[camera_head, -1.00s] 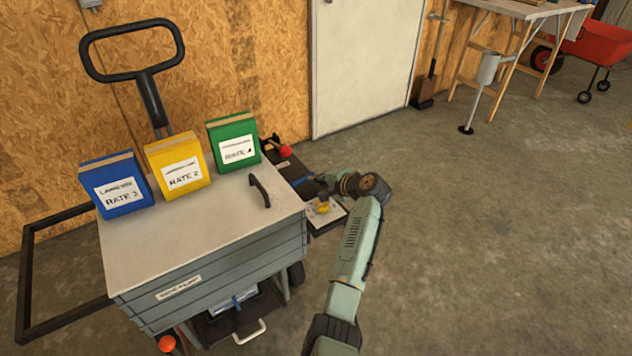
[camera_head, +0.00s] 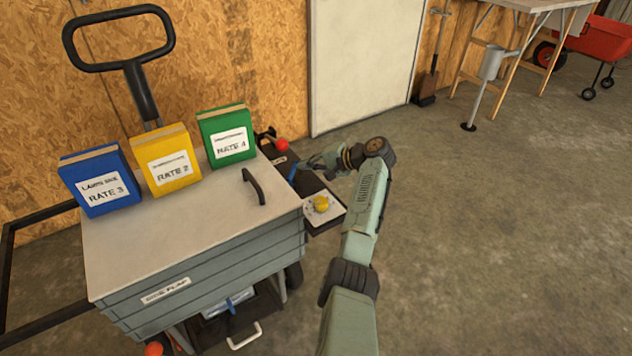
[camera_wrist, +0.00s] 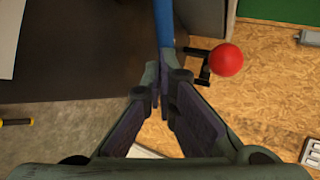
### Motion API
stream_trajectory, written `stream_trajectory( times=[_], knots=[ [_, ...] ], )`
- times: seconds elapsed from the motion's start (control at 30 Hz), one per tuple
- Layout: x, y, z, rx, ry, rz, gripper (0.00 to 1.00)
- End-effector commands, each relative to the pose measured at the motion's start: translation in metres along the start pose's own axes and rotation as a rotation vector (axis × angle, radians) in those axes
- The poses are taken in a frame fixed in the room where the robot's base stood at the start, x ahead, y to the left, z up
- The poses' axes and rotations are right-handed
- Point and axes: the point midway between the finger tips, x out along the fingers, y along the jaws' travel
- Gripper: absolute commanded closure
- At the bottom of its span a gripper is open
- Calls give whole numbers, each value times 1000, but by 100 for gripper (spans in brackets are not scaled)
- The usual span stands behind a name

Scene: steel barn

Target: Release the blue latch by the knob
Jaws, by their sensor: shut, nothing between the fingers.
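The blue latch (camera_head: 293,172) shows as a small blue piece at the right side of the cart, partly hidden near my gripper (camera_head: 312,164). In the wrist view the blue latch (camera_wrist: 163,22) is a bar coming down from the top edge to my gripper's fingertips (camera_wrist: 167,76). The fingers are closed with nothing held between them. The fingertips are at the bar's lower end; I cannot tell whether they touch it. The yellow knob (camera_head: 321,203) sits on a pale plate on the cart's right-hand shelf, below my gripper in the picture.
A red ball on a black lever (camera_head: 281,145) is close behind; it also shows in the wrist view (camera_wrist: 226,59). The cart top (camera_head: 200,222) bears blue, yellow and green packets and a black handle (camera_head: 253,186). A second blue latch (camera_head: 231,311) is at the front.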

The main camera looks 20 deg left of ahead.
Motion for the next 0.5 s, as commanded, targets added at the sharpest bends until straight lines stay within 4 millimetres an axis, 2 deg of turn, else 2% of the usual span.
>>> stream_trajectory(
  times=[0.5],
  knots=[
    [32, -16, 0, 2, 4, 0, 100]
  ],
)
